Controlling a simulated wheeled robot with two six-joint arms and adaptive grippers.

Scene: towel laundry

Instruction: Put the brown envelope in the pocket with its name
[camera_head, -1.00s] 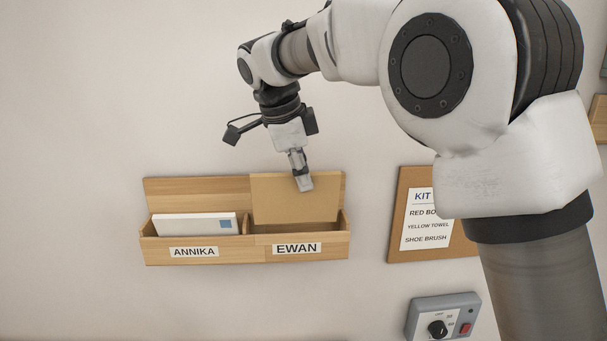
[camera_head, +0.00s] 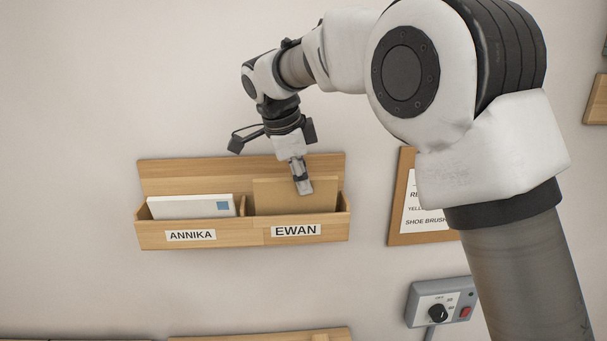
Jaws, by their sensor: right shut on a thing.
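The brown envelope (camera_head: 275,198) stands upright in the right pocket of a wooden wall rack (camera_head: 205,172). Its lower part is hidden behind the front of the pocket labelled EWAN (camera_head: 296,231). No name can be seen on the envelope's visible face. My right gripper (camera_head: 304,188) points down and is shut on the envelope's top edge, right of its middle. The left pocket is labelled ANNIKA (camera_head: 190,236) and holds a white envelope (camera_head: 192,207) with a blue stamp. My left gripper is not in view.
A cork board (camera_head: 402,208) with a paper list hangs right of the rack, partly hidden by my right arm. Below it is a grey control box (camera_head: 438,300) with a black knob and red switch. A wooden edge (camera_head: 260,336) shows at the bottom. The wall left of the rack is bare.

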